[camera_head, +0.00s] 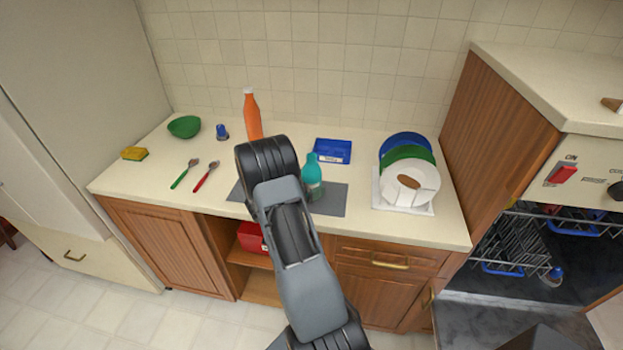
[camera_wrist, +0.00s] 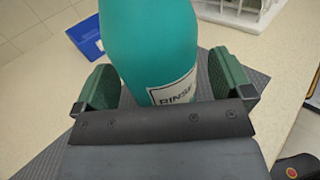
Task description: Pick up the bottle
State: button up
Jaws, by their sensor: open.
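A teal bottle (camera_head: 312,172) with a label stands upright on a grey mat (camera_head: 330,202) on the counter. In the wrist view the bottle (camera_wrist: 150,45) is large and close, with a white label that reads "RINSE". My gripper (camera_wrist: 166,88) is open, with one green finger pad on each side of the bottle's lower part. I see gaps between the pads and the bottle. In the head view my arm covers part of the mat and hides the gripper's fingers. An orange bottle (camera_head: 252,116) with a white cap stands farther back, by the tiled wall.
A blue tray (camera_head: 333,151) lies behind the teal bottle. A rack with plates (camera_head: 408,178) stands to the right. A green bowl (camera_head: 184,127), a blue cup (camera_head: 222,132), a sponge (camera_head: 135,154) and two spoons (camera_head: 206,176) are on the left. An open dishwasher (camera_head: 530,250) is at far right.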

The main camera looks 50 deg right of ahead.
jog(key=shift+s+d, duration=0.1)
jog(key=shift+d, duration=0.6)
jog(key=c, duration=1.2)
